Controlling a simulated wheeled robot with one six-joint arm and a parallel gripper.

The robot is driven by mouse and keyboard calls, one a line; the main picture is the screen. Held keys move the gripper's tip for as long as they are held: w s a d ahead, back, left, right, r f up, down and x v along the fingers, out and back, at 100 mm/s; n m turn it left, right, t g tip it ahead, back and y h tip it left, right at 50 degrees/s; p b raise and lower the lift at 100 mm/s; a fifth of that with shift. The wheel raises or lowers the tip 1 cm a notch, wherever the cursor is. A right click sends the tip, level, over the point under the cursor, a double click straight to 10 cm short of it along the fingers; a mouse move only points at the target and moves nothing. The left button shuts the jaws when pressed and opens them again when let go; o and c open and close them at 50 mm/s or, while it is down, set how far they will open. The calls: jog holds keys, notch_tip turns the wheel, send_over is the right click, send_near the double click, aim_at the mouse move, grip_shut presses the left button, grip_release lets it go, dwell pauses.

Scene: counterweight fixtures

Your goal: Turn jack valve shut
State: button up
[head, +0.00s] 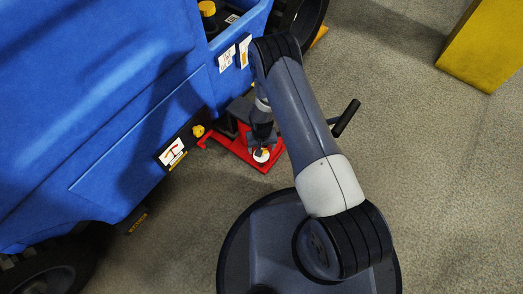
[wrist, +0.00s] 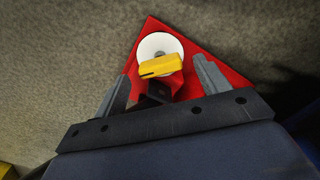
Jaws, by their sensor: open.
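The red jack (head: 258,162) stands on the floor at the lower edge of the blue machine; its red plate also shows in the wrist view (wrist: 220,75). On it is a white round disc (wrist: 152,42) with a yellow bar-shaped valve handle (wrist: 160,66) across it, tilted slightly up to the right. In the head view the disc (head: 261,156) is small and partly covered by my gripper (head: 262,143). In the wrist view my gripper (wrist: 164,83) is open, its fingers apart on the left and right of the handle, with nothing visible between them touching it.
The blue machine (head: 110,100) fills the left, with a yellow knob (head: 198,131) low on its side. A black lever grip (head: 346,118) sticks out to the right of the jack. A yellow block (head: 485,45) stands at upper right. Carpet between is clear.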

jog(key=shift+f, duration=1)
jog(key=c, duration=1)
jog(key=shift+m+b, duration=0.4)
jog(key=shift+b, duration=0.1)
jog(key=m+b, duration=0.2)
jog(key=m, duration=0.1)
jog(key=shift+w+m, duration=0.1)
jog(key=shift+m, duration=0.3)
jog(key=m+b, duration=0.1)
jog(key=m, duration=0.3)
jog(key=shift+m+b, duration=0.3)
